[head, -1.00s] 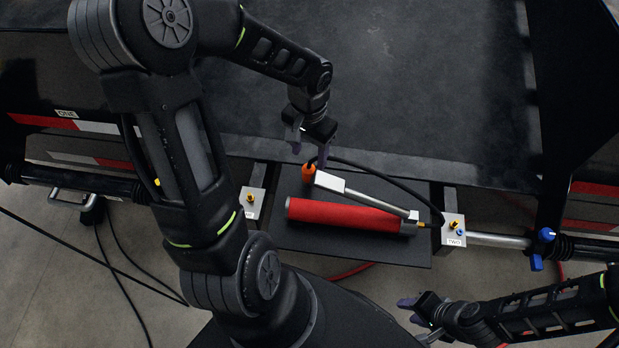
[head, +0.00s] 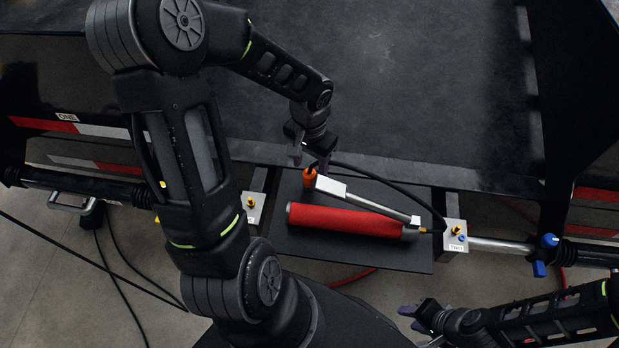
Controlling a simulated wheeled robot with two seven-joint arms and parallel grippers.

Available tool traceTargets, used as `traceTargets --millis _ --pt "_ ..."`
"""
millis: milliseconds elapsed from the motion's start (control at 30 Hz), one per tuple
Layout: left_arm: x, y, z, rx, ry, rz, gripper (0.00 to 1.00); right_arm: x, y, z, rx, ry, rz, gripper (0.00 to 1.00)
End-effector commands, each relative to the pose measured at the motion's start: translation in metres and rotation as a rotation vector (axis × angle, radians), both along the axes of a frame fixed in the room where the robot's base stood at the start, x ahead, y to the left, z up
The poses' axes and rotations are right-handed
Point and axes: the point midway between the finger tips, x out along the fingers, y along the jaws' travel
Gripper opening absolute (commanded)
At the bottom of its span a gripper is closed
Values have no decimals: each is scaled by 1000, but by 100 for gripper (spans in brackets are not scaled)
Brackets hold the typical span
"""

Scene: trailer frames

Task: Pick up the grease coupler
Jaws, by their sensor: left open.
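The orange grease coupler (head: 309,178) stands at the left end of the grease gun, on the dark tray (head: 350,258). A black hose curves from near it to the gun's right end. The grease gun has a red barrel (head: 345,220) and a silver lever (head: 368,202). My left gripper (head: 309,160) is open, its purple fingers pointing down just above and beside the coupler. I cannot tell whether they touch it. My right gripper (head: 411,318) is open and empty at the lower right, away from the gun.
Metal plates with yellow fittings flank the tray at left (head: 252,206) and right (head: 456,232). A blue valve handle (head: 540,268) sits on the pipe further right. The broad dark trailer deck (head: 430,90) behind is clear. Cables lie on the floor at left.

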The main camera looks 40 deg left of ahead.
Motion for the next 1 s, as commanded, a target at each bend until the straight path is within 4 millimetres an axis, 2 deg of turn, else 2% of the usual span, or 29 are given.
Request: traceTargets --millis 200,300,967,1000 --pt "-3 -1 -35 -2 3 -1 56 0 0 -12 0 0 -1 36" --pt "-2 -1 -45 -1 2 -1 56 0 0 -15 0 0 -1 36" --pt "-2 -1 -46 0 0 -1 56 0 0 -14 0 0 -1 36" --pt "-2 -1 -46 0 0 -1 53 0 0 -14 0 0 -1 36"
